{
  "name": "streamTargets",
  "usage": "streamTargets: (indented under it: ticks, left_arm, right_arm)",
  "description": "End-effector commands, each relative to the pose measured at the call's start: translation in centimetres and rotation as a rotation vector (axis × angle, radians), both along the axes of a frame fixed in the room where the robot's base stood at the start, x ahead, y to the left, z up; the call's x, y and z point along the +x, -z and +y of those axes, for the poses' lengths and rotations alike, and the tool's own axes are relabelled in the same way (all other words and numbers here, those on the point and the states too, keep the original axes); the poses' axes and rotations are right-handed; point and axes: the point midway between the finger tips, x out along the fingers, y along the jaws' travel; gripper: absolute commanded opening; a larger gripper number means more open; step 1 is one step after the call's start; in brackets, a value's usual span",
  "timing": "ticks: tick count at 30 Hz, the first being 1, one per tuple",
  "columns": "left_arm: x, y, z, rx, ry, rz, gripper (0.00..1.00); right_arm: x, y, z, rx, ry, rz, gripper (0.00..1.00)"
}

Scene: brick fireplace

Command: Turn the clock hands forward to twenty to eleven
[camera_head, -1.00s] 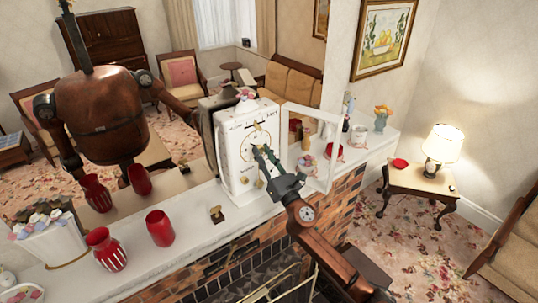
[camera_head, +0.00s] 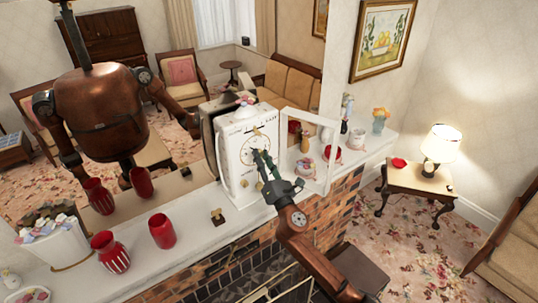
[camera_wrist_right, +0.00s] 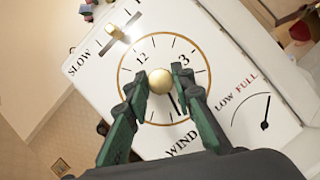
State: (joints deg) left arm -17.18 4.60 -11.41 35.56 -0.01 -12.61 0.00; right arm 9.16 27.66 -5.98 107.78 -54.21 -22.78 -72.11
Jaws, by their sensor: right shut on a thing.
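The white clock (camera_head: 232,165) stands on the mantel, and its face also fills the right wrist view (camera_wrist_right: 105,78). The dial shows 12 and 3, tilted in that view. My right gripper (camera_head: 260,158) is at the dial's middle. In the wrist view its fingertips (camera_wrist_right: 160,90) are closed around a round brass knob (camera_wrist_right: 160,81) at the dial's centre. A dark hand (camera_wrist_right: 172,104) shows below the knob, between the fingers; the other hand's position cannot be told. The clock's framed door (camera_head: 330,165) stands open at the right. My left gripper is not in view.
A small brass object (camera_head: 217,216) lies on the mantel (camera_head: 200,238) left of the clock. Red vases (camera_head: 162,231) stand further left. Cups and flowers stand to the right, behind the open door. A mirror behind shows my reflection. "SLOW" and "LOW FULL" markings flank the dial.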

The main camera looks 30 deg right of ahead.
Motion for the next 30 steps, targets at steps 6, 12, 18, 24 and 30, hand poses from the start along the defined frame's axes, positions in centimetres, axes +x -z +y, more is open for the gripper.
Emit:
streamTargets:
  ticks: [6, 12, 18, 24, 30]
  left_arm:
    - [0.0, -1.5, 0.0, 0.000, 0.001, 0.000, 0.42]
    - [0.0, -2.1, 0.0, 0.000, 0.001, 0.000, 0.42]
    - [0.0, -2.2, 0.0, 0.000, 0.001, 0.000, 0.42]
    - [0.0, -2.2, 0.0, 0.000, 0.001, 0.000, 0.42]
    - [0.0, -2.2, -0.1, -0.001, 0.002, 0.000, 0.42]
  right_arm:
    - [0.0, -0.4, 0.5, 0.119, -0.010, 0.007, 0.00]
    - [0.0, -0.3, 0.5, 0.181, -0.010, 0.012, 0.00]
    - [0.0, -0.3, 0.5, 0.200, -0.010, 0.013, 0.00]
    - [0.0, -0.2, 0.5, 0.200, -0.010, 0.013, 0.00]
    - [0.0, -0.3, 0.5, 0.199, -0.009, 0.013, 0.29]
